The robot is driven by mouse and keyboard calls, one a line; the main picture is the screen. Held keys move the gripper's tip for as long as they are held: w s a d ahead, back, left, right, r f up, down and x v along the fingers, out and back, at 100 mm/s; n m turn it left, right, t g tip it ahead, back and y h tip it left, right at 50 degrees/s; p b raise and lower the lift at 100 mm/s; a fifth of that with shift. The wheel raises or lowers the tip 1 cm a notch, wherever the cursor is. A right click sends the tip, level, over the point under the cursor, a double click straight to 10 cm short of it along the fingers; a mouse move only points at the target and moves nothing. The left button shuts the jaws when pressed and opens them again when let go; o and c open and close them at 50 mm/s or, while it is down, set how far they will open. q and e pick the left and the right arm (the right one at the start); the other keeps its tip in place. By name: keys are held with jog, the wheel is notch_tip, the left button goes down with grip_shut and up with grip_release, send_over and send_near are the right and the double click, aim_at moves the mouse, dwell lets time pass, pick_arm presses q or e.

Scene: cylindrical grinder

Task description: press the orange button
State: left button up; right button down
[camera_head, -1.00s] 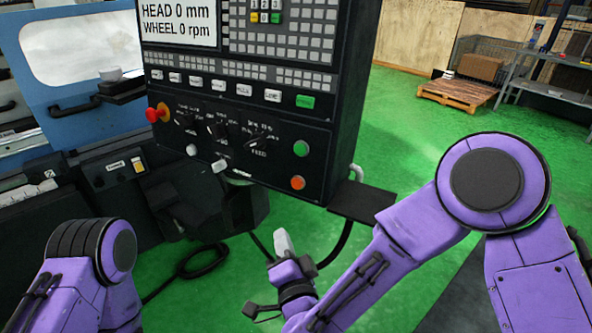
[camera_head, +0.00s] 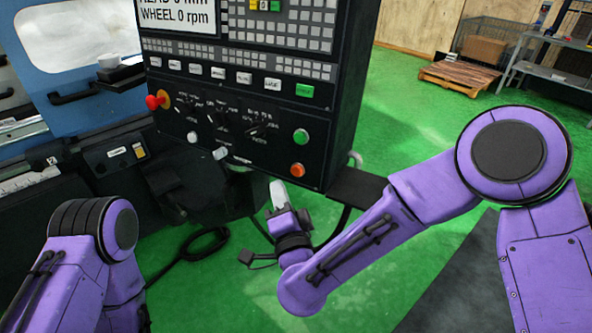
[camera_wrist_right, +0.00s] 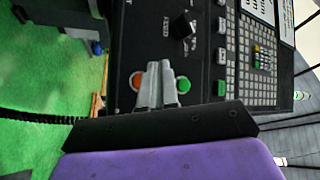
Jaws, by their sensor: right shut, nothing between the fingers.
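The orange button (camera_head: 297,170) is a small round button at the lower right of the black control panel (camera_head: 255,165), below a green button (camera_head: 301,136). My right gripper (camera_head: 278,188) is shut and empty, just below and left of the orange button, pointing up toward the panel. In the right wrist view, the closed grey fingers (camera_wrist_right: 156,75) lie in front of the panel. The orange button (camera_wrist_right: 137,80) shows just left of them, the green one (camera_wrist_right: 184,85) just right. I cannot tell whether the fingers touch the panel. My left gripper is out of view.
A red knob (camera_head: 156,100) and several dials and switches sit left on the panel. A small dark shelf (camera_head: 357,186) juts out beside the panel's lower right. The blue machine (camera_head: 80,90) stands at left. Green floor is open at right, with a pallet (camera_head: 458,77) far back.

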jog(key=shift+w+d+f, duration=0.2)
jog(key=shift+w+d, duration=0.4)
jog(key=shift+w, duration=0.3)
jog(key=shift+w+d+f, duration=0.2)
jog(key=shift+w+d, duration=0.35)
jog(key=shift+w, duration=0.35)
dwell(0.6)
jog(key=shift+w+d, duration=0.2)
jog(key=shift+w, duration=0.15)
jog(key=shift+w+d+f+b, duration=0.1)
jog(key=shift+w+d+b, duration=0.15)
jog(key=shift+w+b, duration=0.1)
dwell(0.6)
jog(key=shift+s+a, duration=0.45)
jog(key=shift+s, duration=0.25)
jog(key=shift+s+a+r+b, duration=0.1)
jog(key=shift+s+a+r, duration=0.1)
jog(key=shift+s+a, duration=0.4)
jog(key=shift+s+a+r+b, duration=0.15)
jog(key=shift+s+a+r, duration=0.1)
jog(key=shift+s, duration=0.55)
jog(key=shift+s+a+r+b, duration=0.15)
jog(key=shift+s+a, duration=0.3)
jog(key=shift+s, duration=0.25)
